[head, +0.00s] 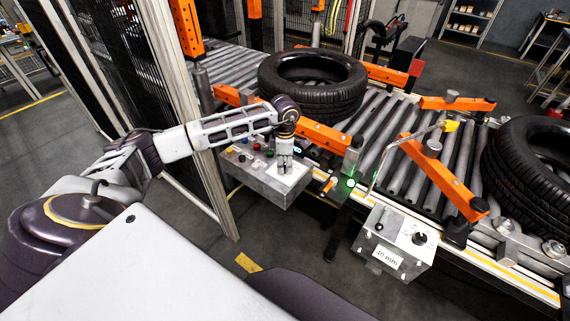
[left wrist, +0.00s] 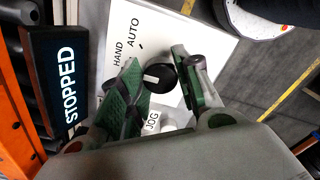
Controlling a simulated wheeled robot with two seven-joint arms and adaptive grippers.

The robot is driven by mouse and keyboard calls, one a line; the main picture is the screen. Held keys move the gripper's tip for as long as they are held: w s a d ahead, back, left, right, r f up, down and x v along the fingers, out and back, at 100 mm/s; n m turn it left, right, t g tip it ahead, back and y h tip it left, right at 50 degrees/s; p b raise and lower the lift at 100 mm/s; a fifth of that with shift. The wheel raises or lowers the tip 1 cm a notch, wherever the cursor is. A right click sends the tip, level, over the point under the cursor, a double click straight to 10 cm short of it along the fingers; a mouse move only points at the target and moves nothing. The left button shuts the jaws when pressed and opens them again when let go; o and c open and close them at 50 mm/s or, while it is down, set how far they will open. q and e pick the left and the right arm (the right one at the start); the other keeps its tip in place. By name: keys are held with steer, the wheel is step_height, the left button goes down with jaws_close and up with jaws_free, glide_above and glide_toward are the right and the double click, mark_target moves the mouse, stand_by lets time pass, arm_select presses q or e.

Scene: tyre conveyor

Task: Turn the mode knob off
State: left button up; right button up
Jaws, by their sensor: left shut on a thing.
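The mode knob (left wrist: 161,77) is black with a white mark and sits on a white panel plate (left wrist: 200,45), with HAND and AUTO printed beside it. My left gripper (left wrist: 158,82) has its green-padded fingers on either side of the knob and is shut on it. In the head view my left gripper (head: 285,167) points down at the right part of the grey control box (head: 262,180) and hides the knob. No OFF label is readable. My right gripper is in neither view.
A dark display (left wrist: 58,85) reads STOPPED, and a JOG label (left wrist: 153,122) shows below the knob. Several coloured buttons (head: 256,163) sit left of the gripper. A tyre (head: 312,85) lies on the roller conveyor behind. A second box (head: 395,240) reads 40 mm.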

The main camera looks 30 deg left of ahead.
arm_select(q)
steer(key=shift+n, duration=0.3)
steer(key=n+b, duration=0.1)
steer(key=n, duration=0.2)
steer(key=n+b, duration=0.1)
steer(key=n, duration=0.3)
steer(key=shift+b, duration=0.3)
steer(key=shift+n, duration=0.6)
steer(key=shift+r, duration=0.1)
